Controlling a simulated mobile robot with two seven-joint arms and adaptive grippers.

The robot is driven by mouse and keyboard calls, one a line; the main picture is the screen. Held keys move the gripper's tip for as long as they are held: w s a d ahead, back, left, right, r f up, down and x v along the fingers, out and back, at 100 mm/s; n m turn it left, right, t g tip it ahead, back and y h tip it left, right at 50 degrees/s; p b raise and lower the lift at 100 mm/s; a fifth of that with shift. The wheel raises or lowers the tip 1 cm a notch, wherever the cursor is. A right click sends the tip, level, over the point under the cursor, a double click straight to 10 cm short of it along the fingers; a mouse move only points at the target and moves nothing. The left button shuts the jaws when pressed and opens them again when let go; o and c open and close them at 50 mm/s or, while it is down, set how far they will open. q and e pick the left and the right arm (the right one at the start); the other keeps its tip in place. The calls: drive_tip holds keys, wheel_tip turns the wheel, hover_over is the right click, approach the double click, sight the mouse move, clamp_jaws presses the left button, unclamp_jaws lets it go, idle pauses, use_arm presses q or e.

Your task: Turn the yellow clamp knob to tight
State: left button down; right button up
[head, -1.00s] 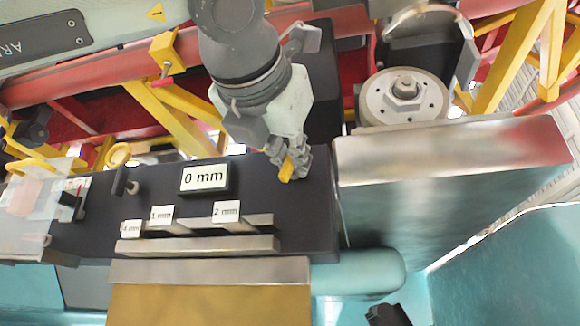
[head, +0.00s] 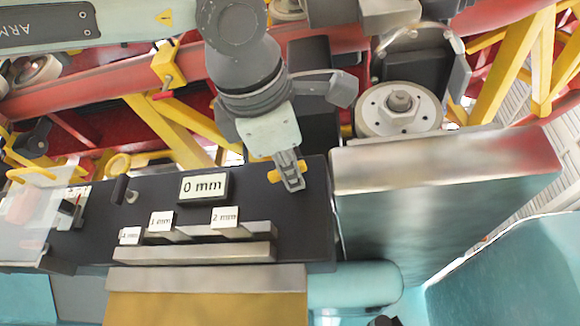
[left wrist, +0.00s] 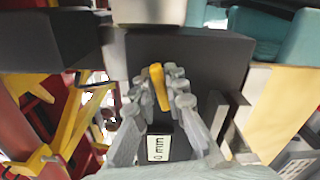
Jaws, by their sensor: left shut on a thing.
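The yellow clamp knob (head: 274,176) is a small bar-shaped handle at the right part of a dark block (head: 313,218). My left gripper (head: 292,184) comes from above and is shut on the knob, with the knob's ends showing at both sides of the fingers. In the left wrist view the knob (left wrist: 158,87) lies between the two grey fingers (left wrist: 160,100), which hide part of its sides. No tight mark can be made out. My right gripper is not in view.
A "0 mm" display (head: 203,186) stands on the block left of the knob. Small gauge labels, including "2 mm" (head: 225,217), sit in front. A large metal block (head: 440,160) stands close at right. Red and yellow train framing fills the back.

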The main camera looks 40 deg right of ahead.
use_arm(q)
drive_tip(key=shift+r+m, duration=0.1)
drive_tip(key=shift+m, duration=1.1)
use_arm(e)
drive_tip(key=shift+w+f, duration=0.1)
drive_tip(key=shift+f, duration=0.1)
use_arm(q)
drive_tip(key=shift+m, duration=0.3)
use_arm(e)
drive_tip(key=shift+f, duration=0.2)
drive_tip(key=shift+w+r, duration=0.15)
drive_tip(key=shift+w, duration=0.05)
use_arm(q)
drive_tip(key=c, duration=1.6)
unclamp_jaws()
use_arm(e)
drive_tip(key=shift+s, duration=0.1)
